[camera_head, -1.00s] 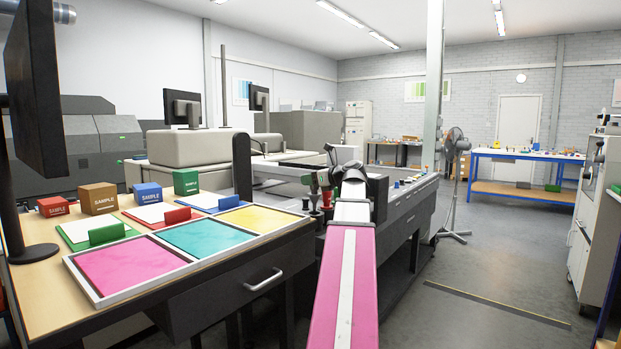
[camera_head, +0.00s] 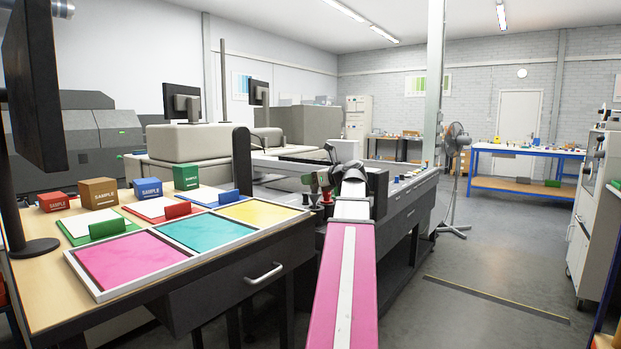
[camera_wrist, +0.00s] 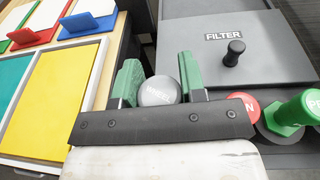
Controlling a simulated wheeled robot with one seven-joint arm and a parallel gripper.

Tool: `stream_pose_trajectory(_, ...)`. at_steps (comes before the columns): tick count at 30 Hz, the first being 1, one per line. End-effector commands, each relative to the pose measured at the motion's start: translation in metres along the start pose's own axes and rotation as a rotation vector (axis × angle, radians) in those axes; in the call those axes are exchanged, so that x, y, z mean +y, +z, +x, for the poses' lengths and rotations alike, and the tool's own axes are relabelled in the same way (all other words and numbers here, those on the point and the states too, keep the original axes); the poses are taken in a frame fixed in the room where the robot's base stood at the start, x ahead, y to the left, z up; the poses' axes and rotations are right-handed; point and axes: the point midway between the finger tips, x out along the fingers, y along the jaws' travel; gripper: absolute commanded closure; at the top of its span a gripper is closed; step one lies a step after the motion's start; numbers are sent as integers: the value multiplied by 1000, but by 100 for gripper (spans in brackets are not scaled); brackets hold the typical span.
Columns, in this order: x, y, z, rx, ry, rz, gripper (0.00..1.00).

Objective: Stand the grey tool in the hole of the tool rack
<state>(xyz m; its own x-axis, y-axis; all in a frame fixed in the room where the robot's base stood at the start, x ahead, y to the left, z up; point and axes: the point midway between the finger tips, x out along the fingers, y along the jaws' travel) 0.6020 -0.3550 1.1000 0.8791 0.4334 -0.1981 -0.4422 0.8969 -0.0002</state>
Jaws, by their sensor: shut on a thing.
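The grey tool (camera_wrist: 158,91) shows in the wrist view as a round grey top marked "WHEEL". It sits between the two green fingers of my gripper (camera_wrist: 158,76), which is shut on it. The lower part of the tool is hidden below its top. A red-topped tool (camera_wrist: 238,106), partly covered by my gripper, and a green tool (camera_wrist: 296,112) stand to the right on a dark grey surface (camera_wrist: 296,150), likely the tool rack. No empty hole shows clearly. In the head view my gripper is small at the arm's far end, and the grey tool cannot be made out.
A grey lid marked "FILTER" (camera_wrist: 205,50) with a black knob (camera_wrist: 234,52) lies beyond my gripper. To the left is a bench with a framed tray (camera_head: 90,288) of pink, teal and yellow panels. Sample boxes and a monitor (camera_head: 35,95) stand on it. Floor to the right is open.

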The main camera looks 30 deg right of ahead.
Motion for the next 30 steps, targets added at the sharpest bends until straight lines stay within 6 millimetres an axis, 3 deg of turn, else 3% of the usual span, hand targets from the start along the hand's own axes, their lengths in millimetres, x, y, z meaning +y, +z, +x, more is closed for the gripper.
stream_pose_trajectory(30,0,-16,3,0,0,1,86)
